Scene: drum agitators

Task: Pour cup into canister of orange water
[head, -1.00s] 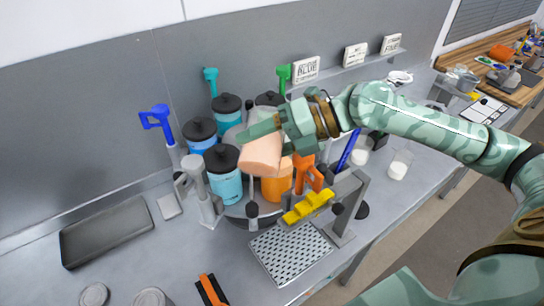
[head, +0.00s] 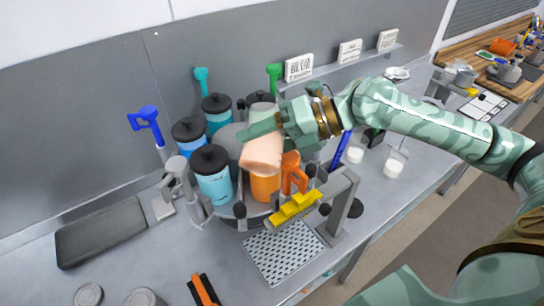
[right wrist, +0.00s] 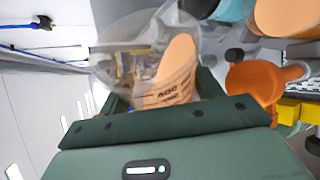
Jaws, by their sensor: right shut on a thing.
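My right gripper (head: 270,131) is shut on a cup and holds it tilted above the orange canister (head: 265,187). The cup (head: 262,153) shows peach-coloured contents in the head view. In the right wrist view the cup (right wrist: 172,82) is clear, with dark print and peach liquid inside. The orange canister stands on the round rack, partly hidden by the cup and an orange tap handle (head: 293,172). I cannot tell whether liquid is flowing. My left gripper is not in view.
Blue canisters with black lids (head: 212,173) stand left of the orange one. A yellow part (head: 296,206) and a perforated drip tray (head: 283,252) are in front. Small glasses (head: 393,168) stand to the right. A dark tray (head: 100,232) lies at left.

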